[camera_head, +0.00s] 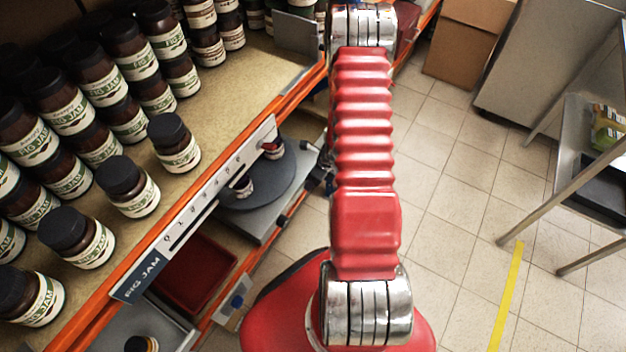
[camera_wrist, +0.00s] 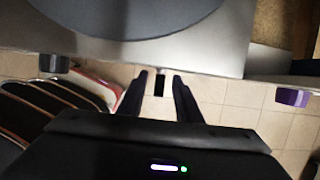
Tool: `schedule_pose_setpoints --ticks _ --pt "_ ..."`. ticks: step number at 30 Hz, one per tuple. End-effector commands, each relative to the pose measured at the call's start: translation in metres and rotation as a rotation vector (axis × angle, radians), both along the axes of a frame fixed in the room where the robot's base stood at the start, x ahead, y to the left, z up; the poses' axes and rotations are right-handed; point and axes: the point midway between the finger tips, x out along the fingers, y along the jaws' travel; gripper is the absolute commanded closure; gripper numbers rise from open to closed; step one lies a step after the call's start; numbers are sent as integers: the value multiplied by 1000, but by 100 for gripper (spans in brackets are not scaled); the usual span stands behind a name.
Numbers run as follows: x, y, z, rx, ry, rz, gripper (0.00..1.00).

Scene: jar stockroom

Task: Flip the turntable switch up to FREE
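The grey turntable disc (camera_head: 262,190) sits on a grey base on the lower shelf, with two jars on it. It also shows at the top of the wrist view (camera_wrist: 125,18), above the pale front of its base (camera_wrist: 225,48). My gripper (camera_wrist: 160,76) is open at the lower edge of that front, its two dark fingers apart. A small black upright piece (camera_wrist: 159,84) shows between the fingertips; it may be the switch lever, but I cannot tell whether it touches them. No FREE label is readable.
A black knob (camera_wrist: 54,63) and a purple knob (camera_wrist: 292,97) flank my gripper along the base edge. Fig jam jars (camera_head: 128,187) crowd the upper shelf. A red tray (camera_head: 190,272) lies below. Tiled floor (camera_head: 460,210) is clear at right, before a metal rack (camera_head: 540,185).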

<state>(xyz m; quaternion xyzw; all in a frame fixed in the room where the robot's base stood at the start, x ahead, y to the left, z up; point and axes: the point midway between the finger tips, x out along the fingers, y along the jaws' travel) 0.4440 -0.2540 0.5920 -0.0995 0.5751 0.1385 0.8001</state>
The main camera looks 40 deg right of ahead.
Motion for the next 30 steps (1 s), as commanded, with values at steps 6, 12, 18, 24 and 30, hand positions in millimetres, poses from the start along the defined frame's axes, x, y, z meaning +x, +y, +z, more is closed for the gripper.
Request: schedule_pose_setpoints --ticks 6,12,18,24,30 --pt "-1 -1 4 -1 0 0 69" --pt "-6 -3 20 -1 -1 -2 69" --pt "-13 -6 42 -1 -2 -1 69" --pt "-20 -8 64 -1 -3 -1 69" --pt "-27 -10 86 -1 -2 -1 69"
